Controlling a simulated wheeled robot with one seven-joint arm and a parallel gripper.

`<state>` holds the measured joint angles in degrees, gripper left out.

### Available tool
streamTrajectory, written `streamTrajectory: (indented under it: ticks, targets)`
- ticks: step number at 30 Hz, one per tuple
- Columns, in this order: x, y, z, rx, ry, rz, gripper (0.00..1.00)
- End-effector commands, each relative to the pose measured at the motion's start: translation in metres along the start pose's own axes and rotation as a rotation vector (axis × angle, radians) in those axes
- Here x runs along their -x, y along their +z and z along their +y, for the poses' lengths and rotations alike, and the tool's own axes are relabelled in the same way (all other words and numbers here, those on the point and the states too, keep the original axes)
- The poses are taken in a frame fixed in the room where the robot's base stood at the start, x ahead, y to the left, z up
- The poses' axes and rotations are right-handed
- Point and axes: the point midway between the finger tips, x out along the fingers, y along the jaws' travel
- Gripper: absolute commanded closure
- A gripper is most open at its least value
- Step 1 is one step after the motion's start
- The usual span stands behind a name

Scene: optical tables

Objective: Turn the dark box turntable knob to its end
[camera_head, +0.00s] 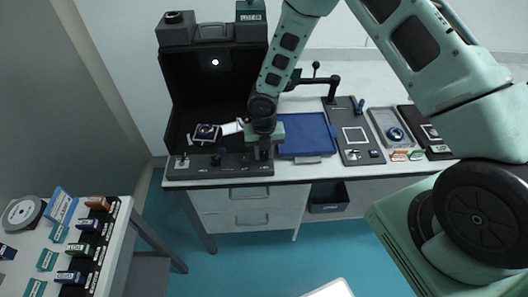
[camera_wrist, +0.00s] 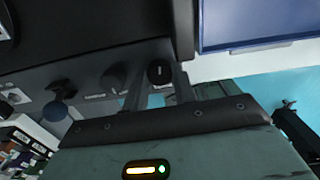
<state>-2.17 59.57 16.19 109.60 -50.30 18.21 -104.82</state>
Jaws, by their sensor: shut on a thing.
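The dark box (camera_head: 180,85) stands open at the front on the left end of the bench, with a bright spot on its back wall. Its grey control panel (camera_head: 225,170) runs along the front edge. My gripper (camera_head: 263,152) points down at the panel's right end. In the wrist view, a round black knob (camera_wrist: 159,72) with a pale mark sits between my gripper's fingers (camera_wrist: 160,92), which are shut on it. The gripper hides this knob in the head view. Inside the box, a small dark device (camera_head: 205,132) sits on a pale base, beside a white card.
Another dark knob (camera_wrist: 113,76) stands close left of the gripped one, with a joystick-like control (camera_wrist: 60,95) further left. A blue tray (camera_head: 307,134) lies right of the box. Panels with small devices (camera_head: 352,135) fill the bench's right side. A side table (camera_head: 75,240) stands lower left.

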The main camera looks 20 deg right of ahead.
Motion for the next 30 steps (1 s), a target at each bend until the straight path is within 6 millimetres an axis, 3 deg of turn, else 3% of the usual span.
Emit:
streamTrajectory:
  ticks: [30]
  targets:
    - [-0.0009, 0.0006, 0.0007, -0.951, 0.002, -0.002, 0.96]
